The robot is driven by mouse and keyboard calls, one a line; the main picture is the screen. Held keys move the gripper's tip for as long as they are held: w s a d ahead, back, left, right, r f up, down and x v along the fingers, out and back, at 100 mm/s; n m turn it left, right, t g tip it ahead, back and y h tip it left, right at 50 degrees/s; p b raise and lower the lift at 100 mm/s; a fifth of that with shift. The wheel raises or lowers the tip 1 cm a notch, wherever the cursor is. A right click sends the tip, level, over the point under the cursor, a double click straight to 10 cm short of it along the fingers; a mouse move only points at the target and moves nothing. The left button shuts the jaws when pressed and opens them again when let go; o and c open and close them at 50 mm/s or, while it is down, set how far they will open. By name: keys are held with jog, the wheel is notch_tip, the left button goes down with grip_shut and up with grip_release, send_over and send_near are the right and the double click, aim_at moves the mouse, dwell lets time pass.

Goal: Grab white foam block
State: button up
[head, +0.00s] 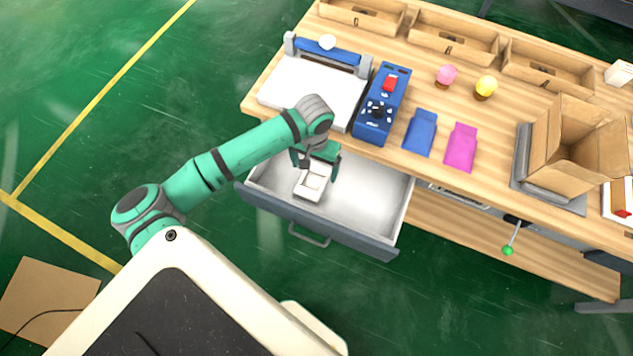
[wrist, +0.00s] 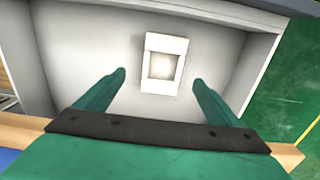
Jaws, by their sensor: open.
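The white foam block (head: 311,184) lies in the open drawer (head: 375,207), in its left half. It is a small rectangular block with a square recess. It also shows in the wrist view (wrist: 164,43), lying on the pale drawer floor. My gripper (head: 316,165) is open and empty over the drawer, above the block. In the wrist view my fingertips (wrist: 158,79) stand to either side of the block's near end, with space on both sides. My gripper hides part of the block's far end in the head view.
Above, the wooden table (head: 400,172) carries a blue control box (head: 372,127), blue pouch (head: 420,132), pink pouch (head: 461,147) and an open cardboard box (head: 550,155). The drawer's right half is empty.

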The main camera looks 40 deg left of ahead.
aim_at(313, 183)
jog(key=f, duration=0.8)
jog(key=shift+s+a+f, duration=0.1)
jog(key=shift+a+f, duration=0.2)
jog(key=shift+f, duration=0.05)
jog(key=shift+c, duration=0.7)
jog(key=c, duration=1)
